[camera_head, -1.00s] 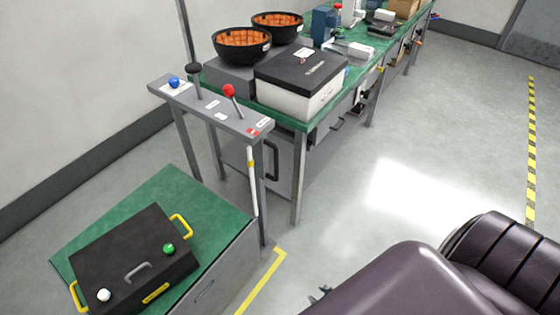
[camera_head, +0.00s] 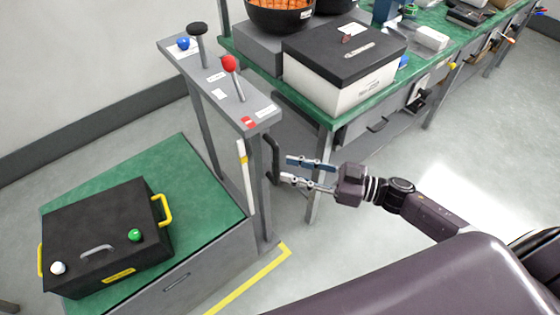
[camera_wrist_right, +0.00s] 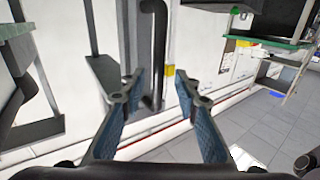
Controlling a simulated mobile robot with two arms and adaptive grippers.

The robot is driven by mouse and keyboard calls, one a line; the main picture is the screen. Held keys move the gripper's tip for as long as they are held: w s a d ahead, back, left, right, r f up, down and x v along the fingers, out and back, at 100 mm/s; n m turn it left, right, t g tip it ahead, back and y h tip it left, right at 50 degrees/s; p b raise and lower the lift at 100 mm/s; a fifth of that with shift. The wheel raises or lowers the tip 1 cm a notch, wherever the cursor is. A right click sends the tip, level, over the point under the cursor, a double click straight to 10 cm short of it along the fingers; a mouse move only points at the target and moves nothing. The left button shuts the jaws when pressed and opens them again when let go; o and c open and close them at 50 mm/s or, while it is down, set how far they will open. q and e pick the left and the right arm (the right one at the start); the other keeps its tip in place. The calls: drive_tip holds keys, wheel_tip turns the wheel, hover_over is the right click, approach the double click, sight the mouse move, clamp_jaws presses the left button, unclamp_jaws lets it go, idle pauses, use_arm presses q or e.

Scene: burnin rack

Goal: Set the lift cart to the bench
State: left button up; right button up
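The lift cart (camera_head: 215,248) stands at the lower left in the head view, with a green top (camera_head: 112,171). A black case (camera_head: 70,222) with yellow side handles lies on it. The green-topped bench (camera_head: 318,115) stands behind, to the right. A grey control console (camera_head: 240,112) between them carries a red-knobbed lever (camera_head: 229,64), a black-knobbed lever (camera_head: 198,30) and a blue knob (camera_head: 183,43). My right gripper (camera_head: 287,169) is open and empty, apart from the console, in front of the bench leg. Its fingers show spread in the wrist view (camera_wrist_right: 157,92). My left gripper is out of view.
A white post with a yellow band (camera_head: 244,180) is beside the console leg. Yellow floor tape (camera_head: 250,284) runs beside the cart.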

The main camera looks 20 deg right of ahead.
sight(277, 165)
drive_tip(key=x, duration=0.5)
drive_tip(key=shift+w+d, duration=0.1)
clamp_jaws()
